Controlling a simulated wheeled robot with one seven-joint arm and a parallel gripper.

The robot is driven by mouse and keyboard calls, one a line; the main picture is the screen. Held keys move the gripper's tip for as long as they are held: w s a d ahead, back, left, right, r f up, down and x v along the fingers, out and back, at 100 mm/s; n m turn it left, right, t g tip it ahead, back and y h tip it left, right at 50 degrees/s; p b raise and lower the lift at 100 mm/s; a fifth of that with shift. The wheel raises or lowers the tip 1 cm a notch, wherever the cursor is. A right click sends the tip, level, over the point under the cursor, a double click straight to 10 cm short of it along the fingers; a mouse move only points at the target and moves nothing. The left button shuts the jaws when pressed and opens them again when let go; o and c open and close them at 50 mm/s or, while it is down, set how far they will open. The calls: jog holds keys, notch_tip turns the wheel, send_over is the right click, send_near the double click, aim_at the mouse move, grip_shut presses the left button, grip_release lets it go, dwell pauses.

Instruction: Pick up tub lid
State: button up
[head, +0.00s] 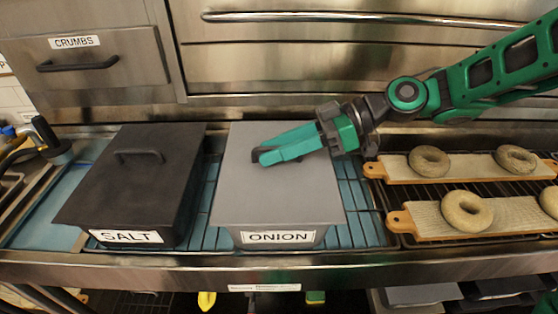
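A grey tub labelled ONION (279,237) stands in the middle of the counter. Its flat grey lid (285,205) is on top. A black tub labelled SALT (126,236) stands to its left, with a dark lid (118,193) that has a raised bar handle (139,155). My gripper (262,157) reaches in from the right, with its green fingers low over the upper middle of the grey lid. The fingers hide most of the grey lid's handle. I cannot tell whether they are closed on it.
Two wooden boards (480,221) with bagels lie on a rack at the right. A CRUMBS drawer (85,70) and steel panels stand behind the tubs. The steel counter edge (300,267) runs along the front. A black-handled tool (48,135) is at the far left.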

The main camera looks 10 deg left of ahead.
grip_shut()
jog(key=shift+r, duration=0.1)
